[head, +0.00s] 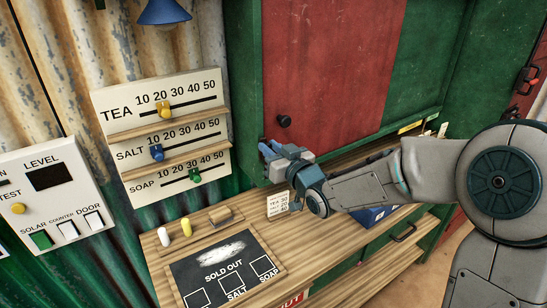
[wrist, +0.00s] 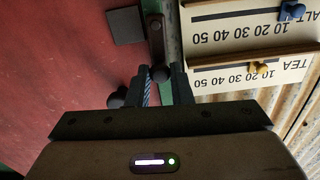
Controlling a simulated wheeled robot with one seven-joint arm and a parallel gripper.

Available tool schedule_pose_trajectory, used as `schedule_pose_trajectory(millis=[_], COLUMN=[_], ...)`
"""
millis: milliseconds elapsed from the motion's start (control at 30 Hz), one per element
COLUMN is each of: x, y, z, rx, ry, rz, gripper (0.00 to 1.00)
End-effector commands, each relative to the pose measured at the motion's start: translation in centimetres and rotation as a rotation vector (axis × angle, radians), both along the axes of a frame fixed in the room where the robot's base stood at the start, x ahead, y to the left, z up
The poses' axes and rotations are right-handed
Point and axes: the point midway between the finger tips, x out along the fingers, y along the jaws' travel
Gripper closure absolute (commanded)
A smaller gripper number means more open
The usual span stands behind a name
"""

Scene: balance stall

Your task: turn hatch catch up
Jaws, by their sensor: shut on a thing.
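The red hatch (head: 330,65) is a panel in a green frame, and it looks closed. The catch (wrist: 156,40) is a dark bar at the hatch's edge in the wrist view, with a small round knob (wrist: 160,73) at one end. My gripper (head: 266,150) is at the hatch's lower left corner and hides most of the catch in the head view. In the wrist view my gripper's fingers (wrist: 161,80) are on either side of the catch's knob, shut on it. The wrist picture is upside down, so the bar runs downward from the knob.
A black hatch knob (head: 284,120) is close above my gripper; it also shows beside the fingers in the wrist view (wrist: 118,98). The price slider board (head: 160,130) is left of the hatch. The counter (head: 160,265) below holds a sold-out slate (head: 205,285) and a small card (head: 277,205).

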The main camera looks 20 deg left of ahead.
Motion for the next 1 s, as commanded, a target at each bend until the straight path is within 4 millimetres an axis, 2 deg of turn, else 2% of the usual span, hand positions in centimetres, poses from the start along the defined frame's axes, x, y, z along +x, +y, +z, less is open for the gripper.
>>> schedule_pose_trajectory(millis=[33, 567, 600, 667, 1000], x=[-0.14, -0.40, -0.41, -0.40, -0.47], y=[0.12, 0.30, 0.31, 0.32, 0.13], z=[-0.54, -0.04, -0.04, -0.04, -0.01], rx=[-0.017, -0.061, -0.061, -0.061, -0.060], ry=[-0.021, -0.069, -0.069, -0.068, -0.069], rz=[0.001, 0.001, 0.001, 0.001, 0.000], gripper=[1.00, 1.00, 0.75, 0.59, 0.59])
